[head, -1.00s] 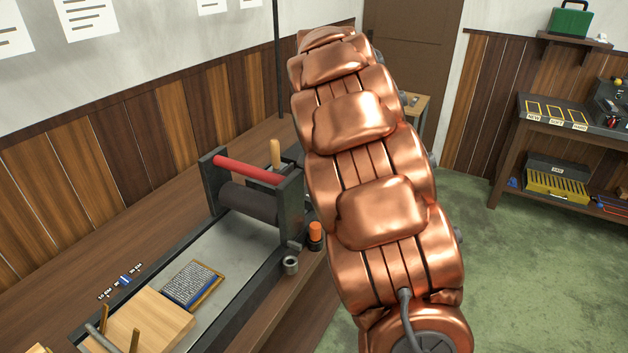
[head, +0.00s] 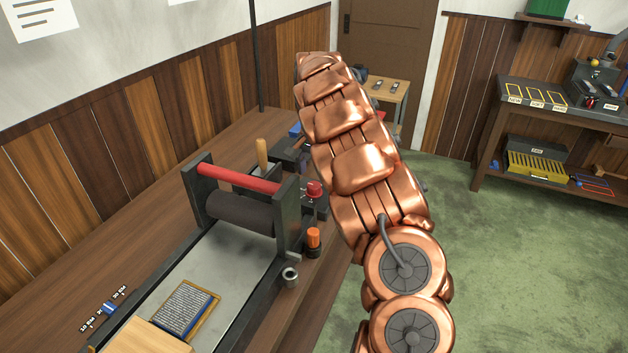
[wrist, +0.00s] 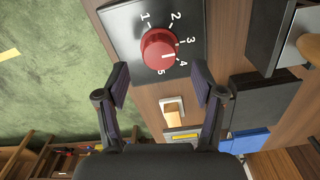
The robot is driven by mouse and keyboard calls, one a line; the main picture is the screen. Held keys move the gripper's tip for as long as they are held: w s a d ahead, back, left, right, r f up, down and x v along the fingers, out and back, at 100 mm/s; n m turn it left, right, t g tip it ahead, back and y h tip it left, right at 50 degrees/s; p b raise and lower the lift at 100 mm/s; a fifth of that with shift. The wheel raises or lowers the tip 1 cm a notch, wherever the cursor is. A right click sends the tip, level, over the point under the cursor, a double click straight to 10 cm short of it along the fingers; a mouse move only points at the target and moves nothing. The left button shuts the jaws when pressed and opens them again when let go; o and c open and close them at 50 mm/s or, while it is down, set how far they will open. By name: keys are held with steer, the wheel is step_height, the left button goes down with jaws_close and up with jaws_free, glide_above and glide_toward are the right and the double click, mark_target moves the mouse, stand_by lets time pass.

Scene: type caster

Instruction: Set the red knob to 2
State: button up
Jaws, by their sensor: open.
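The red knob (wrist: 158,49) sits on a black plate (wrist: 125,42) marked 1 to 5 in the wrist view. A white line on the knob points to about 4. In the head view the red knob (head: 314,189) shows beyond the roller press, just left of my copper arm. My gripper (wrist: 160,83) is open and empty in the wrist view. Its two fingers are spread apart, just below the knob in the picture, and do not touch it. In the head view my gripper is hidden behind my arm.
The roller press (head: 240,200) with a red bar stands on the wooden bench, left of my arm. An orange-capped item (head: 313,238) is at the bench's near edge. Green floor is clear at right.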

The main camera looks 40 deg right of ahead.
mark_target(314, 185)
steer(key=shift+f+p, duration=0.3)
steer(key=shift+f, duration=1.6)
steer(key=c, duration=1.1)
steer(key=shift+c, duration=0.2)
steer(key=shift+f, duration=0.1)
